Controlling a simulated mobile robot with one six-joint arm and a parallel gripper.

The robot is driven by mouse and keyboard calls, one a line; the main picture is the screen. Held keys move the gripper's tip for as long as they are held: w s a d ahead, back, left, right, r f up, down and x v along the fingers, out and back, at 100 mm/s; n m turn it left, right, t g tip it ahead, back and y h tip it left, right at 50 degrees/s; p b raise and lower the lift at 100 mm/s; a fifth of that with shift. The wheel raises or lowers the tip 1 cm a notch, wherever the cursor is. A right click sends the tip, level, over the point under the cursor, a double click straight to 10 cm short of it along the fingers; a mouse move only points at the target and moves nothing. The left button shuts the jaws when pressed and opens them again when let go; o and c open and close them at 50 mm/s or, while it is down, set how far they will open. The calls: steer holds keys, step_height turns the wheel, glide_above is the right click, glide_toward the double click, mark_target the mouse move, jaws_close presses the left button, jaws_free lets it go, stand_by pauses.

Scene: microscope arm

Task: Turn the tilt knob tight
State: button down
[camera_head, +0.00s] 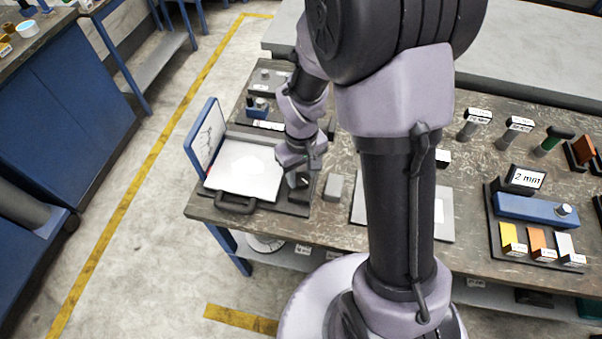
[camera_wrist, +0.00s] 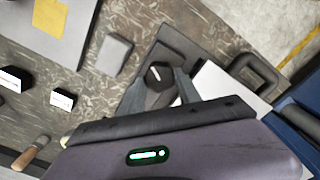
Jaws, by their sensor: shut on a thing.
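The tilt knob appears to be the dark round knob with a pale mark on its top (camera_wrist: 157,73), on a dark block beside a white panel. The block also shows in the head view (camera_head: 300,196), at the right of the panel, partly hidden by my gripper. My gripper (camera_wrist: 160,82) reaches down over the knob, with one grey finger on each side of it. It is shut on the knob. The gripper also shows in the head view (camera_head: 303,172), low over the bench's left end. The finger contact is partly hidden.
The white panel (camera_head: 243,170) has a black handle (camera_head: 235,204) in front and an upright blue-rimmed board (camera_head: 205,138) at its left. A small grey block (camera_head: 333,187) stands close to the right of the knob. A blue device (camera_head: 535,208) and coloured blocks lie far right.

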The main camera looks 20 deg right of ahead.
mark_target(302, 177)
steer(key=m+b, duration=0.1)
steer(key=m, duration=0.5)
steer(key=m+b, duration=0.1)
steer(key=m, duration=0.4)
steer(key=shift+d+m+b, duration=0.1)
steer(key=shift+m+b, duration=0.3)
stand_by(0.4)
steer(key=c, duration=0.8)
jaws_free()
steer(key=shift+c, duration=0.2)
step_height(302, 177, up, 17)
steer(key=p, duration=0.7)
steer(key=shift+r, duration=0.2)
